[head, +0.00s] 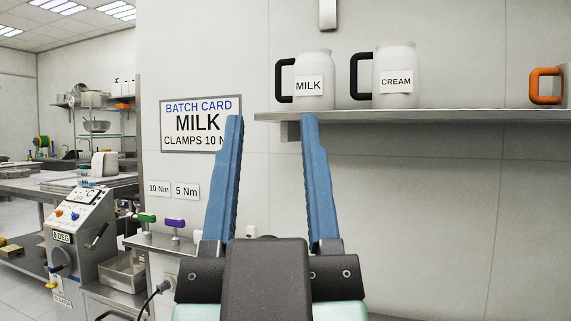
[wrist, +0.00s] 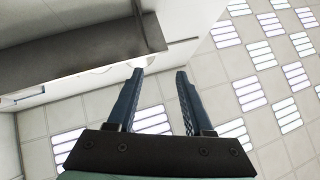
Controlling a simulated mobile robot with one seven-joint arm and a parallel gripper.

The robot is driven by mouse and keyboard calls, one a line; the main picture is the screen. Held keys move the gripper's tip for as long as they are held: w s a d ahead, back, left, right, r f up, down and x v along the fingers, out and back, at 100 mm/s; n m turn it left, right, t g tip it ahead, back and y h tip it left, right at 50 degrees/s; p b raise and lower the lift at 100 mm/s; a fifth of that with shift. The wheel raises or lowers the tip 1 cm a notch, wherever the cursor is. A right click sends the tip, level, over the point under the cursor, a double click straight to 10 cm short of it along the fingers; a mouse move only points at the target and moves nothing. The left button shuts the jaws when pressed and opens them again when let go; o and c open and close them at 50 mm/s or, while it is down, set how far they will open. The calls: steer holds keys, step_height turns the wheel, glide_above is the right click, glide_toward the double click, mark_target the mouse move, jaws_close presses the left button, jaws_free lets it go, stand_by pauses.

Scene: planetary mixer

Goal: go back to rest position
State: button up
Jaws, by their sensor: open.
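My gripper (head: 271,125) is raised in front of the wall in the head view, with its two blue fingers apart and nothing between them. It also shows in the wrist view (wrist: 160,72), pointing up toward the ceiling, empty. In the head view the fingertips are at about the height of the wall shelf and overlap its left end. They appear below and left of the milk jug (head: 315,70).
The shelf (head: 430,116) holds the milk jug, a cream jug (head: 398,78) and an orange-handled item (head: 545,86) at the right edge. A batch card (head: 190,125) reads MILK, CLAMPS 10 N, partly covered. A control machine (head: 80,235) stands left. The lower right wall is bare.

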steer(key=shift+s+d+r+m+h, duration=0.3)
steer(key=shift+s+d+r+h, duration=0.2)
steer(key=shift+s+r, duration=0.2)
step_height(320, 180, up, 26)
steer(key=p, duration=2.6)
steer(key=shift+w+a+f, duration=0.1)
steer(key=shift+f, duration=0.15)
